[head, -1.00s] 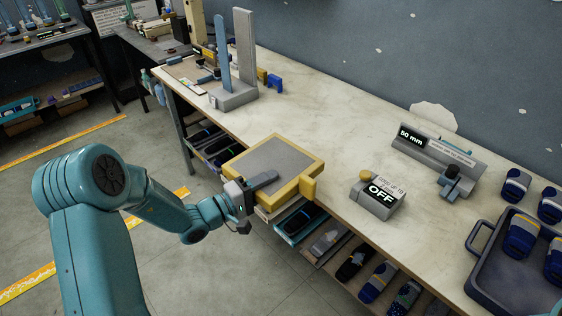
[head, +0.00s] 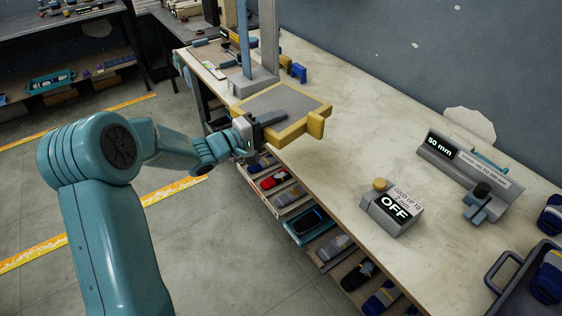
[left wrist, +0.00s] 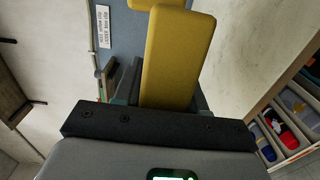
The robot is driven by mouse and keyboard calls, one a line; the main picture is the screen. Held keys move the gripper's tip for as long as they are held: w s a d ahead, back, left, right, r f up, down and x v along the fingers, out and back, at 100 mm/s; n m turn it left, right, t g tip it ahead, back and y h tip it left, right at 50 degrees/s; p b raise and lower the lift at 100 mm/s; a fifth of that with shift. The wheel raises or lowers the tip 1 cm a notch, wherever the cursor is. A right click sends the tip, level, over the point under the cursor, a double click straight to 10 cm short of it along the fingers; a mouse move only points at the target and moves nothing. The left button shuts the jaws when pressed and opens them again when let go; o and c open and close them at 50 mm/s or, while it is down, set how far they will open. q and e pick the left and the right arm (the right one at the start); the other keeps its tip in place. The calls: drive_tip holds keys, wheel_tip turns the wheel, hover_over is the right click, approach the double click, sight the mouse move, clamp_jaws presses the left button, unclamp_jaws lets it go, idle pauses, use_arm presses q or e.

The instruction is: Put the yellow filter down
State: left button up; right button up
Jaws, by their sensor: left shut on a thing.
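The yellow filter (head: 287,137) is a flat square with a yellow frame, a grey middle and a yellow block at its right corner. In the head view it is over the near edge of the bench, close in front of the grey stand. My left gripper (head: 264,121) is shut on its near side. In the left wrist view a yellow bar of the filter (left wrist: 178,60) rises between the jaws of the left gripper (left wrist: 166,100). I cannot tell whether the filter's underside touches the bench top. My right gripper is not in view.
The grey stand (head: 254,80) with tall uprights is just behind the filter. An OFF box (head: 392,208) and a 50 mm gauge (head: 465,165) sit farther right on the bench (head: 370,125). The bench between filter and box is clear.

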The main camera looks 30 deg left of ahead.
use_arm(q)
wheel_tip(320, 180, down, 15)
drive_tip(key=shift+r+b, duration=0.2)
drive_tip(key=shift+b, duration=0.15)
drive_tip(key=o, duration=1.2)
drive_tip(key=shift+a, duration=0.1)
drive_tip(key=shift+r, duration=0.15)
